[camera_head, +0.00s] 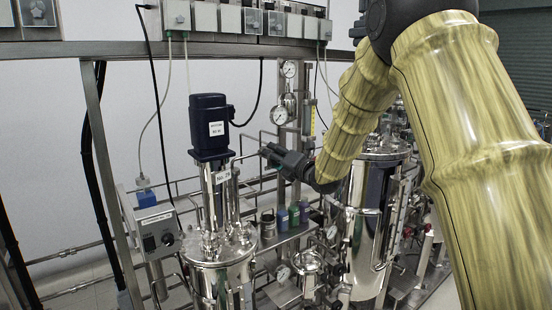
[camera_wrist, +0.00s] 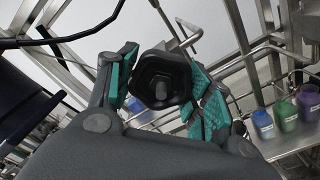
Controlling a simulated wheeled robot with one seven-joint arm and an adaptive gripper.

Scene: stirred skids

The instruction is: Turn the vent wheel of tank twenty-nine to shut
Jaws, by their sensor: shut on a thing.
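My gripper (camera_head: 270,153) is at the end of my yellow arm, beside the steel tank (camera_head: 226,262) with the dark blue motor (camera_head: 209,125). In the wrist view my gripper (camera_wrist: 165,88) has its teal-padded fingers on either side of a black hand wheel (camera_wrist: 160,82) with a grey centre stub. The fingers are closed on its rim. In the head view the wheel is too small and too hidden by the gripper to make out.
A second steel tank (camera_head: 367,225) stands to the right, partly behind my arm. A control box (camera_head: 157,229) is at left. Coloured bottles (camera_wrist: 284,113) stand on a steel shelf (camera_wrist: 290,142). Pressure gauges (camera_head: 279,115) hang behind. Rails and pipes crowd the space.

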